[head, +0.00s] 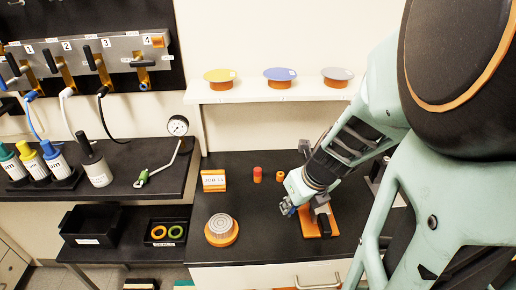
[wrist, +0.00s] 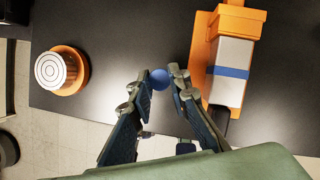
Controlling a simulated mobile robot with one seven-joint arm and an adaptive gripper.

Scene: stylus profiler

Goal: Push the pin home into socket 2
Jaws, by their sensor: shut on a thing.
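My gripper (wrist: 160,85) is shut on a small blue round piece (wrist: 160,79), held between the fingertips. Only its rounded end shows, so I cannot tell whether it is the pin. In the head view my gripper (head: 289,208) is low over the black bench, left of an orange-based instrument (head: 309,224). In the wrist view that instrument's white block with a blue band (wrist: 229,72) is right of the fingers, apart from them. A panel (head: 85,55) at upper left carries numbers, including a 2 (head: 66,45). I cannot make out a socket 2 or a pin in it.
A grey ringed disc on an orange base (head: 221,230) stands left of my gripper. A red-and-orange cylinder (head: 257,174), another small cylinder (head: 280,176) and a labelled block (head: 214,181) stand behind. The dark bench (wrist: 110,45) between disc and gripper is clear.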

